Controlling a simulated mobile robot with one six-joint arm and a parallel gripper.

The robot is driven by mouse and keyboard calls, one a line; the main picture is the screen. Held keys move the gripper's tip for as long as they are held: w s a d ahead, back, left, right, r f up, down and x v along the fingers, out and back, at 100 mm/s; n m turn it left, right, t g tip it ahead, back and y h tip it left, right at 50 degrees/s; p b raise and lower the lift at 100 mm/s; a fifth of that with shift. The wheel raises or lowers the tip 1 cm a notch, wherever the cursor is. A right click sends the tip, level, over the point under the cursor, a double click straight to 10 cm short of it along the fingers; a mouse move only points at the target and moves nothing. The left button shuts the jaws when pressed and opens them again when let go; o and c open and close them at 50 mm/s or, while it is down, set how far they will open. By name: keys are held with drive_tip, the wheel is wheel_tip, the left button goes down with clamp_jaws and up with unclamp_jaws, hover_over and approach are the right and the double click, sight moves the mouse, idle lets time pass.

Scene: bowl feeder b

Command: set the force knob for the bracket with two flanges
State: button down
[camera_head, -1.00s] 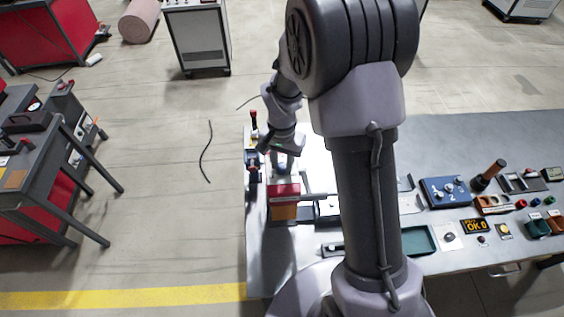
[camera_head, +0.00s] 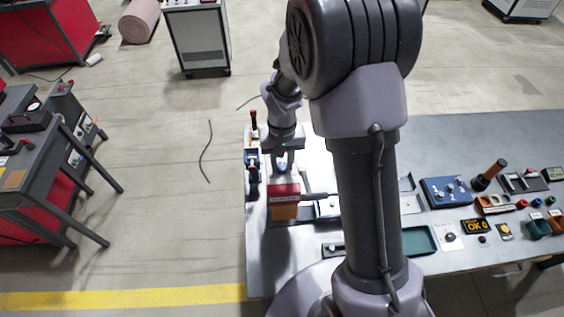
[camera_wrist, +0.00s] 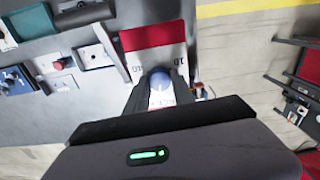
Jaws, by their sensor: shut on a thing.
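My gripper (camera_head: 282,165) is at the left end of the workbench, just behind a red and orange box. In the wrist view my gripper (camera_wrist: 158,92) has its two dark fingers on either side of a round knob with a blue top (camera_wrist: 160,82), shut on it. The knob stands beside the red and white face of the box (camera_wrist: 152,40). Dark figures, one reading 10, show on the white part near the fingertips. The knob's pointer and the rest of its scale are hidden or too small to read. I cannot make out a bracket with two flanges.
The workbench (camera_head: 440,140) holds a green tray (camera_head: 418,241), a blue numbered panel (camera_head: 445,190) and a display reading OK 0 (camera_head: 476,226) at the right. A red-topped lever (camera_head: 254,122) stands at the back left corner. Open floor lies left of the bench.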

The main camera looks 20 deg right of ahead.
sight(282, 166)
drive_tip(key=n, duration=0.5)
drive_tip(key=shift+n, duration=0.3)
drive_tip(key=shift+w+n+p, duration=0.1)
drive_tip(key=shift+n+p, duration=0.25)
drive_tip(key=shift+n, duration=1.85)
drive_tip(key=c, duration=1.1)
unclamp_jaws()
wheel_tip(282, 166, up, 18)
drive_tip(key=shift+f+p, duration=0.25)
drive_tip(key=shift+p, duration=0.95)
